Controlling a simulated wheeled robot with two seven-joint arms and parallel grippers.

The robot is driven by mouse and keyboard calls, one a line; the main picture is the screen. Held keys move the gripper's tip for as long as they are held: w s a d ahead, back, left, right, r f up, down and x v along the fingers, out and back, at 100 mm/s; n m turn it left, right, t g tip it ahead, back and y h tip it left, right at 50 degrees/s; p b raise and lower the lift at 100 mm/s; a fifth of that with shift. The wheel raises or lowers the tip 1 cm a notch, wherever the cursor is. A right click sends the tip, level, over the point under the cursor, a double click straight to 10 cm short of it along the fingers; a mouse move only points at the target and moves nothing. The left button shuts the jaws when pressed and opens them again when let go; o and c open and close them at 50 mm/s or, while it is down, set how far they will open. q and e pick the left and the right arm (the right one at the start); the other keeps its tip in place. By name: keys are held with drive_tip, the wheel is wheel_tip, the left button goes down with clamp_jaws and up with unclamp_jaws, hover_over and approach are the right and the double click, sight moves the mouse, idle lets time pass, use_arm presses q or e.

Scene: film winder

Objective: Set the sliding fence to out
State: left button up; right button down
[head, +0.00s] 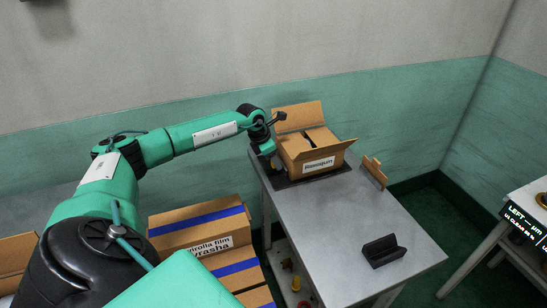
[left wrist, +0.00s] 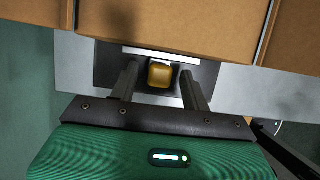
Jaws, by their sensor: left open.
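My left gripper (head: 272,160) reaches down at the left end of the grey table, beside the open cardboard box. In the left wrist view its two fingers (left wrist: 160,76) are apart, one on each side of a yellow knob (left wrist: 160,75). I cannot tell whether either finger touches the knob. The knob sits on a dark plate (left wrist: 112,66), close to a pale strip (left wrist: 147,52) along the box's lower edge. The knob and strip look like part of the sliding fence, but its position is not clear. My right gripper is not in view.
The open cardboard box (head: 293,145) stands on a dark base on the grey table (head: 345,215). A brown upright piece (head: 373,172) and a black holder (head: 383,251) are farther right. Blue-striped boxes (head: 190,240) sit left of the table. The table's middle is clear.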

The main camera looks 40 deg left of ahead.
use_arm(q)
drive_tip(key=shift+c, duration=0.2)
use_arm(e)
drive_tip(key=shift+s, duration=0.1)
use_arm(q)
clamp_jaws()
drive_tip(key=shift+s+a, duration=0.15)
drive_tip(key=shift+s, duration=0.1)
drive_tip(key=shift+s+a, duration=0.35)
drive_tip(key=shift+s, duration=0.3)
drive_tip(key=shift+s+a, duration=0.3)
drive_tip(key=shift+s, duration=0.3)
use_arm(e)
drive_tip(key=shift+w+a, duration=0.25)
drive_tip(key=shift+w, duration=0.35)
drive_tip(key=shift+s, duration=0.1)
use_arm(q)
drive_tip(key=shift+o, duration=0.2)
unclamp_jaws()
drive_tip(key=shift+s, duration=0.1)
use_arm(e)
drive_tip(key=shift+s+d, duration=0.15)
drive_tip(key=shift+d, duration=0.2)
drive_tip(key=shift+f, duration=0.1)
